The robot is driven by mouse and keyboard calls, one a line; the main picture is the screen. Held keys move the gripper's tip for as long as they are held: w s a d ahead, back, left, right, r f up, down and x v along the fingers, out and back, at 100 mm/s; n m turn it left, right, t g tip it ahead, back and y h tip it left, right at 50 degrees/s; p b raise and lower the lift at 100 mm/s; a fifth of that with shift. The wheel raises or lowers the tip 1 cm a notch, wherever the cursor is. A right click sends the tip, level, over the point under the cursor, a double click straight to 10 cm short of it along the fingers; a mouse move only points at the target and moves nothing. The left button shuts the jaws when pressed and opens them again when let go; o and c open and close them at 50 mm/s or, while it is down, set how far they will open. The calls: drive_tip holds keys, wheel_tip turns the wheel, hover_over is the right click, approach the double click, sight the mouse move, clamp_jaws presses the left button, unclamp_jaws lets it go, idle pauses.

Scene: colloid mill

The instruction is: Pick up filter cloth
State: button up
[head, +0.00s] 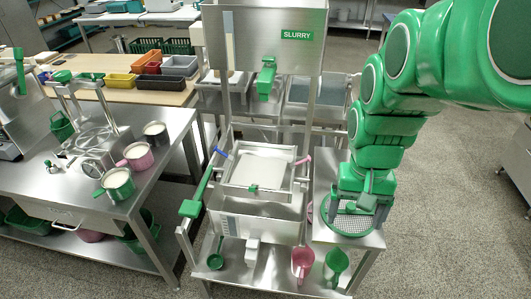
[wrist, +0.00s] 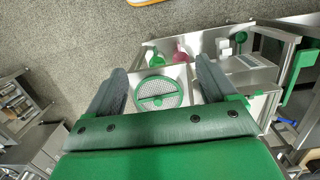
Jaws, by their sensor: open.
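A round mesh disc with a green rim and a green bar across it, which looks like the filter cloth, lies flat on a steel side shelf at the right in the head view (head: 350,223). In the wrist view the mesh disc (wrist: 156,88) sits between my two grey fingers, beyond their tips. My gripper (wrist: 160,68) is open and empty. In the head view my gripper (head: 366,204) points down over the disc and hides part of it. I cannot tell the exact gap between them.
A steel frame with a white sheet (head: 258,172) stands left of my gripper, below the slurry hopper (head: 297,36). A pink scoop (head: 303,262) and a green scoop (head: 336,262) are on the lower shelf. A steel table with mugs (head: 117,183) is at left.

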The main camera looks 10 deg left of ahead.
drive_tip(key=w+a+f+t, duration=0.1)
drive_tip(key=w+a+f, duration=0.4)
drive_tip(key=w+a, duration=0.55)
drive_tip(key=w+a+f, duration=0.6)
drive_tip(key=w+a, duration=0.2)
drive_tip(key=w, duration=0.6)
drive_tip(key=w+a+f, duration=0.5)
drive_tip(key=a+f, duration=0.1)
drive_tip(key=a, duration=0.2)
drive_tip(key=shift+s+a+f, duration=0.1)
drive_tip(key=shift+s+f, duration=0.05)
drive_tip(key=shift+f, duration=4.8)
drive_tip(key=shift+c, duration=0.4)
clamp_jaws()
